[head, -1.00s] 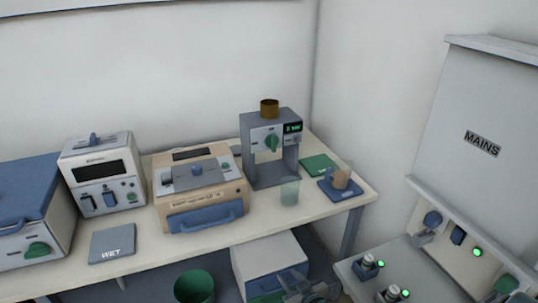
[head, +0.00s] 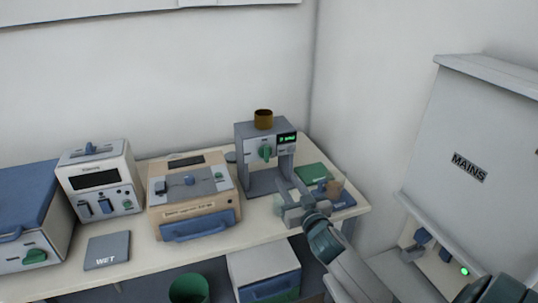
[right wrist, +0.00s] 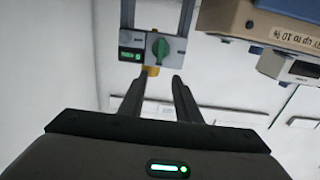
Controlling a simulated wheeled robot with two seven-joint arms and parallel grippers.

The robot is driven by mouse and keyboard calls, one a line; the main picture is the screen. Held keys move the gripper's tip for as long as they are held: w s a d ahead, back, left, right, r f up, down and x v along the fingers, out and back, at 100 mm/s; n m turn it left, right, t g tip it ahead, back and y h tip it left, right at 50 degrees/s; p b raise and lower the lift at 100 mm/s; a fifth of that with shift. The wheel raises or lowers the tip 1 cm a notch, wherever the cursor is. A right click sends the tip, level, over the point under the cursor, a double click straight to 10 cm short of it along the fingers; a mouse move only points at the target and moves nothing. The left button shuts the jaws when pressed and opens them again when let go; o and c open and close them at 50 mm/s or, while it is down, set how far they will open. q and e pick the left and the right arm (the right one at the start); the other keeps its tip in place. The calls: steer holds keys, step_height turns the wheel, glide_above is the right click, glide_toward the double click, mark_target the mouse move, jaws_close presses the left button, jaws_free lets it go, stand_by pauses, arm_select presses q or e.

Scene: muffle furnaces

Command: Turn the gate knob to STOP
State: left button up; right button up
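The gate knob (head: 265,153) is green and sits on the front of a grey dispenser (head: 244,160) with a brown cup on top and a small green-lit display (head: 287,138). The knob's pointer looks roughly upright; I cannot read its labels. My right gripper (head: 281,194) is in front of the dispenser, lower and to the right of the knob, and not touching it. In the right wrist view, the gripper (right wrist: 157,83) has its fingers apart and empty, with the knob (right wrist: 160,50) beyond the fingertips. My left gripper is not in view.
A beige instrument (head: 192,207) stands left of the dispenser. A clear beaker is largely hidden around my right gripper. A green pad (head: 313,173) and a blue scale (head: 345,198) lie to the right. A MAINS cabinet (head: 485,140) stands at the far right.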

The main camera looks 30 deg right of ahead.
mark_target(267, 151)
steer(key=p+x, duration=0.4)
steer(key=x, duration=1.3)
steer(key=shift+w+a, duration=0.1)
steer(key=shift+w, duration=0.05)
steer(key=shift+c, duration=0.2)
jaws_close()
